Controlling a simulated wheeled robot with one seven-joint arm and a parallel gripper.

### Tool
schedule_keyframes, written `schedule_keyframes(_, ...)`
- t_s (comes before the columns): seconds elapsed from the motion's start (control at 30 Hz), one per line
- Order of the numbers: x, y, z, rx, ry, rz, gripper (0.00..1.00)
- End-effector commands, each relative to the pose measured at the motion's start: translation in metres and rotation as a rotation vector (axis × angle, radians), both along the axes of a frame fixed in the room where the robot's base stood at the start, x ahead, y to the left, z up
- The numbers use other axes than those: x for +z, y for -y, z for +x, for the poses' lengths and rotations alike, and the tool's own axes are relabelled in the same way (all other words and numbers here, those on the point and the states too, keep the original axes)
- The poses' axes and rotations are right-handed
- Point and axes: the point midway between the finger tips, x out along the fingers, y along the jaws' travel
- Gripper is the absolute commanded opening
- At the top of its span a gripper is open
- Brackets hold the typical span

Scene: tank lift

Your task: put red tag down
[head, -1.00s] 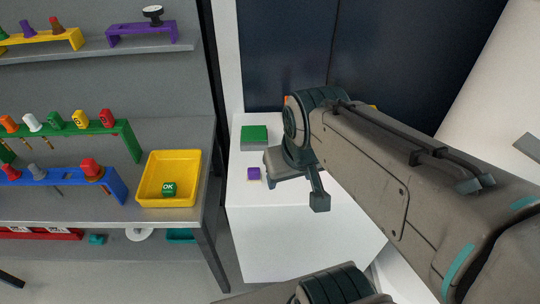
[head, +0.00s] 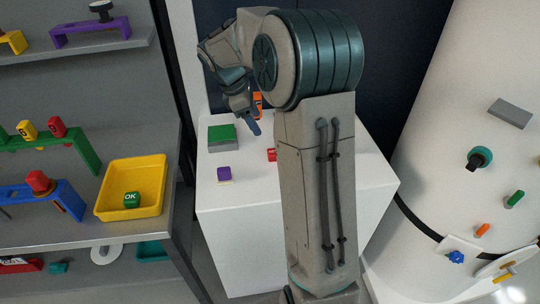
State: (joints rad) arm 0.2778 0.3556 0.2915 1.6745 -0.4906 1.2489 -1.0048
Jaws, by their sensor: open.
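A small red piece (head: 271,155), which may be the red tag, lies on the white table (head: 225,240). My arm hides its right part. My gripper (head: 249,122) is open above the back part of the table, up and left of the red piece and apart from it. I see nothing held between its fingers, though they are small and partly overlapped here.
A yellow tray (head: 108,207) with a green OK cube (head: 132,199) is on the left shelf. A white tank (head: 450,130) stands right.

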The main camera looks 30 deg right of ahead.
Motion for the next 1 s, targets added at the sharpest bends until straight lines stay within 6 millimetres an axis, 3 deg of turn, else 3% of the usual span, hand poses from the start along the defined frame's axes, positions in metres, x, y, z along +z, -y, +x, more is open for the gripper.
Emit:
schedule_keyframes(0.03, -0.011, 0.005, 0.008, 0.025, -0.022, -0.001, 0.62)
schedule_keyframes(0.23, -0.026, 0.015, 0.020, 0.084, -0.066, -0.005, 0.62)
schedule_keyframes(0.6, -0.087, 0.040, 0.013, 0.087, -0.069, -0.005, 0.62)
schedule_keyframes(0.87, -0.106, 0.046, 0.011, 0.086, -0.068, -0.004, 0.62)
schedule_keyframes(1.0, -0.126, 0.050, 0.009, 0.085, -0.070, -0.003, 0.62)
